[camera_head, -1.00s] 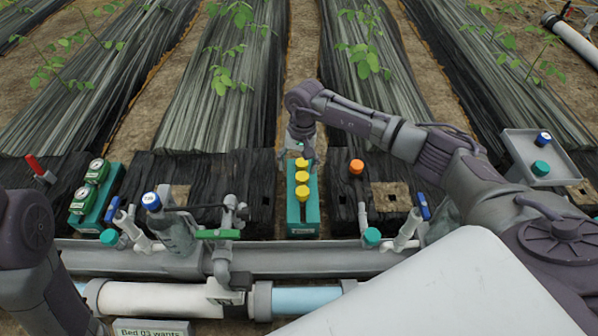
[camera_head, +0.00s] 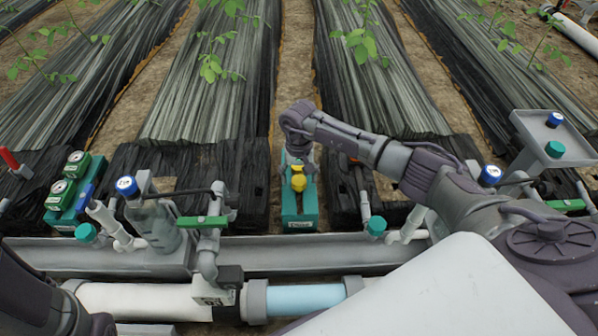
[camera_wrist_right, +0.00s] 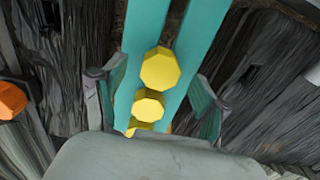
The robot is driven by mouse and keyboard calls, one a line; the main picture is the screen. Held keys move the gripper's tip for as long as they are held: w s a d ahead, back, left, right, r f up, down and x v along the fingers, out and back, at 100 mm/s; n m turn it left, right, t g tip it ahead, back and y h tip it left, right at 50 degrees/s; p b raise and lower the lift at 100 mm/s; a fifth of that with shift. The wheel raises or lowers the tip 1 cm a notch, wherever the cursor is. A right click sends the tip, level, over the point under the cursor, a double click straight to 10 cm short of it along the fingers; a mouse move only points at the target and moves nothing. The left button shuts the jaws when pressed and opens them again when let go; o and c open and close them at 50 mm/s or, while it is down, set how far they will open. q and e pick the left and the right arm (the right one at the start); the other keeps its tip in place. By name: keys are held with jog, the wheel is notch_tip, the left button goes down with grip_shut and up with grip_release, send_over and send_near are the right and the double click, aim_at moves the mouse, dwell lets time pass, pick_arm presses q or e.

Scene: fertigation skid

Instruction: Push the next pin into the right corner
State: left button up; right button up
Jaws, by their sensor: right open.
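A teal rack (camera_head: 300,218) stands upright in front of the beds and holds yellow-capped pins (camera_head: 299,184). In the right wrist view the pins (camera_wrist_right: 159,68) stand in a row between two teal rails (camera_wrist_right: 196,50). My right gripper (camera_head: 298,162) is over the rack's far end. In the right wrist view its fingers (camera_wrist_right: 155,100) are spread on either side of the pins, with nothing clamped. An orange cap (camera_wrist_right: 10,100) shows at the left edge of the right wrist view. My arm mostly hides it in the head view. My left gripper is out of view; only its arm shows.
A grey channel (camera_head: 270,258) and white and blue pipes (camera_head: 150,298) run across the front. Black sheets (camera_head: 345,205) lie either side. A grey tray (camera_head: 548,128) is at the right.

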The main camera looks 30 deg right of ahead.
aim_at(299, 180)
jog(key=shift+f, duration=0.4)
jog(key=shift+c, duration=0.2)
jog(key=c, duration=1.2)
jog(key=shift+o, duration=0.2)
jog(key=shift+r+p, duration=1.95)
jog(key=shift+r, duration=0.75)
jog(key=shift+r+p, duration=0.4)
jog(key=shift+r, duration=0.1)
